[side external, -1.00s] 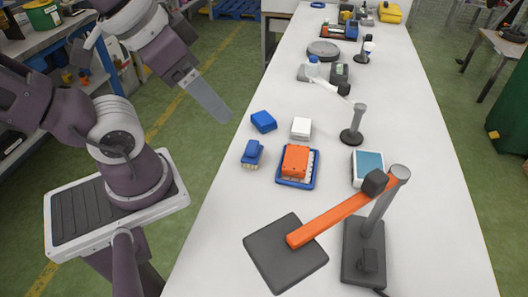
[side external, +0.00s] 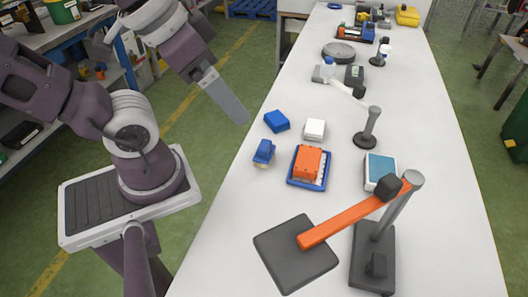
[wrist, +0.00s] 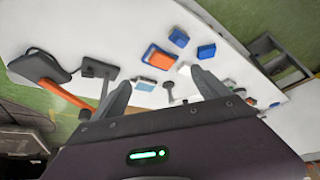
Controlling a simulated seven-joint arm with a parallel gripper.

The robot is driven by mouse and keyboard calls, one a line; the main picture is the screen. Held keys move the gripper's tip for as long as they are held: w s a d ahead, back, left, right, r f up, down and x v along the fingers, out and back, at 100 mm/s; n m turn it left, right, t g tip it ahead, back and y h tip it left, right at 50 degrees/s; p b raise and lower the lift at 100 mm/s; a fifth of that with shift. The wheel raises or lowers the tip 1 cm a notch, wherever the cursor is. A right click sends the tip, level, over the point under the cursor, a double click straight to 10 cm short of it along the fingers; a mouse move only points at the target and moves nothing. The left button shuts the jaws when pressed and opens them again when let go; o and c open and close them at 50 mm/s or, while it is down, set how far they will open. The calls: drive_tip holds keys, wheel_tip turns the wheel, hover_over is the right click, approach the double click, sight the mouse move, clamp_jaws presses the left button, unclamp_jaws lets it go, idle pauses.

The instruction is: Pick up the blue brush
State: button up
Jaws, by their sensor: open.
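The blue brush (side external: 263,152), with pale bristles under a blue body, rests on the white table near its left edge. It also shows in the wrist view (wrist: 178,38), near the table's upper edge. My gripper (side external: 238,116) is up and to the left of the brush in the side external view, raised and apart from it. In the wrist view my gripper's fingers (wrist: 160,82) are spread wide with nothing between them. The brush lies beyond the fingertips there. Only one finger shows clearly in the side view.
A blue block (side external: 277,121) lies beside the brush. A blue tray (side external: 293,180) holding an orange object (side external: 308,162) is to its right, with a white block (side external: 314,129) behind. An orange-armed lamp (side external: 352,216) stands in front. Bare table lies left of the lamp.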

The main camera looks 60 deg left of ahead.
drive_tip(key=w+a+f+m+g+y, duration=0.2)
drive_tip(key=w+a+f, duration=0.2)
drive_tip(key=m+g+h, duration=0.2)
drive_tip(key=m+g, duration=0.2)
drive_tip(key=m, duration=0.3)
hover_over(265, 144)
drive_tip(key=s+a, duration=0.1)
wheel_tip(265, 144, down, 11)
drive_tip(key=shift+a+f, duration=0.15)
drive_tip(key=shift+f, duration=0.05)
drive_tip(key=f, duration=0.2)
drive_tip(key=d+f, duration=0.1)
drive_tip(key=f, duration=0.2)
drive_tip(key=w+f, duration=0.1)
drive_tip(key=f, duration=0.1)
drive_tip(key=shift+d+f, duration=0.15)
drive_tip(key=c, duration=1.5)
